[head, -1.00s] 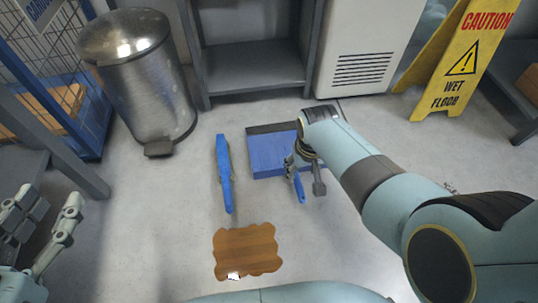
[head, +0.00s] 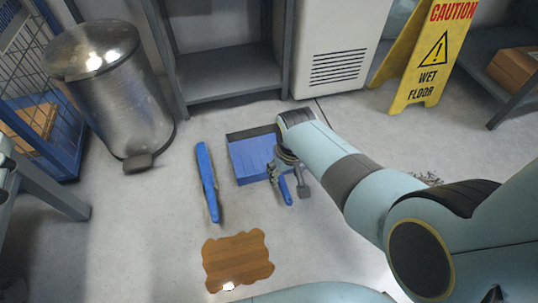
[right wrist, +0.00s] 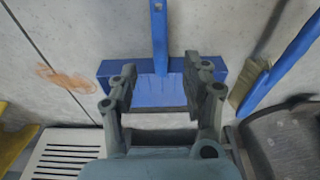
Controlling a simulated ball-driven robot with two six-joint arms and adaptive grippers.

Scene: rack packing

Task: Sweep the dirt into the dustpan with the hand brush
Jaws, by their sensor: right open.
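The blue dustpan (head: 250,157) lies flat on the floor. Its blue handle (head: 284,190) points toward me; it also shows in the right wrist view (right wrist: 159,35). My right gripper (head: 290,180) is over the handle side of the pan. In the right wrist view its fingers (right wrist: 160,78) are spread, with the pan beyond them and nothing gripped. The blue hand brush (head: 207,180) lies to the left of the pan, apart from it. A dark loose pile, likely dirt (head: 428,178), is partly hidden behind my right arm. My left gripper is not clearly in view.
A brown wavy-edged patch (head: 237,260) lies on the floor in front. A metal pedal bin (head: 115,95) stands left, a grey shelf (head: 230,83) and white cabinet (head: 335,50) behind, a yellow caution sign (head: 425,60) at right. The right wrist view shows an orange-brown smear (right wrist: 66,80).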

